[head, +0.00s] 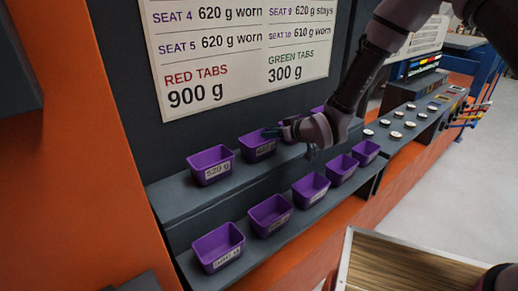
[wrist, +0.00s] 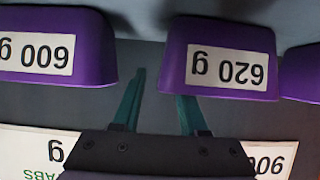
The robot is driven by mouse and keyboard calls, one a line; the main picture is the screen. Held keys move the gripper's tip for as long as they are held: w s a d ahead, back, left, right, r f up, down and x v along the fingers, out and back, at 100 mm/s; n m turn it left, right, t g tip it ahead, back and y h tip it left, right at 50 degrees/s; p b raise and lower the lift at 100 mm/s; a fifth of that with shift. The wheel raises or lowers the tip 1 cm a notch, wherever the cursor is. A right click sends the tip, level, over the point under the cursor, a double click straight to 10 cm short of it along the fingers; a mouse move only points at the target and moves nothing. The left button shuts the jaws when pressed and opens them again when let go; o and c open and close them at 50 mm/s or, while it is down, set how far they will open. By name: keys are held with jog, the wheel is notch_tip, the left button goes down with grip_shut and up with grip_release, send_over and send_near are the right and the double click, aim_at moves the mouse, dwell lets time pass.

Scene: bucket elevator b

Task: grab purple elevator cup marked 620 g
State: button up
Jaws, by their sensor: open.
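In the wrist view, which is upside down, a purple cup marked 620 g (wrist: 218,58) is right of centre. My gripper (wrist: 161,84) is open with teal fingers. One finger lies in the gap between this cup and the purple cup marked 600 g (wrist: 50,48). The other finger's tip is hidden by the 620 g cup; I cannot tell whether it is inside or behind it. In the head view my gripper (head: 271,131) is at the rim of a purple cup (head: 257,149) on the upper step, whose label is too small to read.
Another purple cup (head: 211,166) stands left on the upper step (head: 180,197); one more shows partly behind my arm. Several purple cups, such as the nearest (head: 218,247), line the lower step. A sign (head: 240,45) hangs behind. Round weights (head: 397,135) lie on the right.

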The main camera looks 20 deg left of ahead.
grip_shut()
jog(key=shift+r, duration=0.1)
dwell(1.2)
